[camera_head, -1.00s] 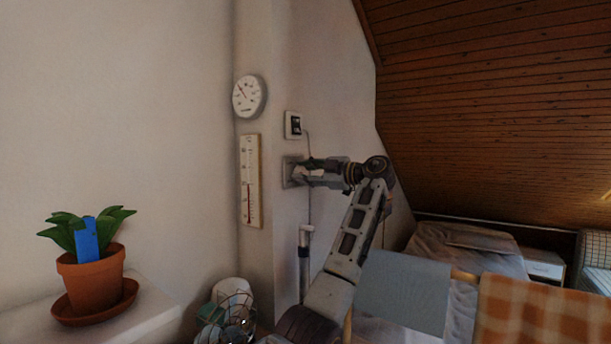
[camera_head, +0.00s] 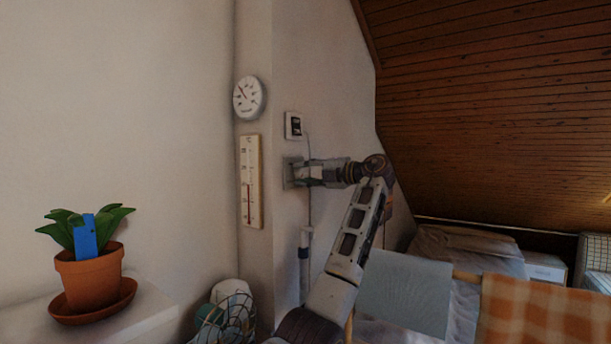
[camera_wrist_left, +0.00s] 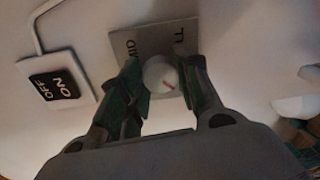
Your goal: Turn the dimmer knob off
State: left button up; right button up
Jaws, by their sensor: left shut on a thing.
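In the head view the left gripper (camera_head: 301,172) reaches the plate (camera_head: 288,172) on the wall, and the knob itself is hidden there behind the fingers. My right gripper is not in view.
An ON/OFF switch (camera_wrist_left: 55,85) with a cable is beside the plate; in the head view it (camera_head: 293,125) sits above. A thermometer (camera_head: 250,181) and a round gauge (camera_head: 249,97) hang to the left. A potted plant (camera_head: 89,280) stands on a ledge.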

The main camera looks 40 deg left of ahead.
pick_arm(q)
jog(key=shift+f, duration=0.2)
jog(key=shift+n, duration=0.3)
jog(key=o, duration=1)
jog(key=shift+r, duration=0.1)
jog(key=shift+o, duration=0.3)
